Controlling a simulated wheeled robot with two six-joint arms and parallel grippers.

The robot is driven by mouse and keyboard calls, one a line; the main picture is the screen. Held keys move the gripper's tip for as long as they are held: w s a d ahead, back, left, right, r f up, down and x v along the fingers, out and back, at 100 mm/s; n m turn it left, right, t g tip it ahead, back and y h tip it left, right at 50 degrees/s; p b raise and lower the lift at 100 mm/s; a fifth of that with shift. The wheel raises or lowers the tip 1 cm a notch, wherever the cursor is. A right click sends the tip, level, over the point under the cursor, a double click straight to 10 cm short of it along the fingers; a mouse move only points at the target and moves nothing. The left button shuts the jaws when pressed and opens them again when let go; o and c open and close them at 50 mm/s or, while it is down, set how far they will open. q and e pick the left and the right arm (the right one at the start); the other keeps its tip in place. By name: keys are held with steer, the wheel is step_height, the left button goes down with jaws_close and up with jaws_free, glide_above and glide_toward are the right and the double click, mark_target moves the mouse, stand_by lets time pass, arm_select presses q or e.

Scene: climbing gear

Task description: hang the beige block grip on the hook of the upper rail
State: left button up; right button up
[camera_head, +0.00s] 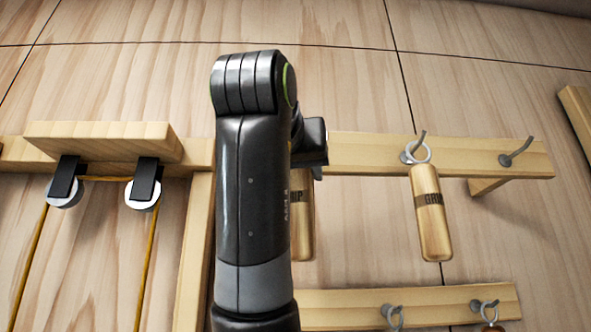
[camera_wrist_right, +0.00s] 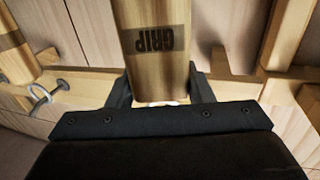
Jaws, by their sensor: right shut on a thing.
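My right gripper (camera_head: 314,148) is in front of the upper rail (camera_head: 370,152), partly hidden by my own arm. It is shut on the beige block grip (camera_head: 303,222), which hangs down below it, half covered by the arm. In the right wrist view the grip (camera_wrist_right: 155,62) stands between the two fingers, its dark label reading upside down. A bit of pale ring shows at its end. Whether the ring is on a hook is hidden. The rail's rightmost hook (camera_head: 517,153) is bare. My left gripper is not in view.
A second wooden grip (camera_head: 431,215) hangs by its ring from another upper-rail hook, right of the held one. A lower rail (camera_head: 350,308) carries several hooks. A wooden ledge (camera_head: 102,140) with two pulleys and yellow cord is at the left.

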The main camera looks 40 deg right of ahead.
stand_by(0.3)
steer(key=o, duration=1.4)
steer(key=b+v, duration=0.8)
steer(key=v, duration=0.9)
steer(key=shift+s+b, duration=0.3)
steer(key=shift+b, duration=0.05)
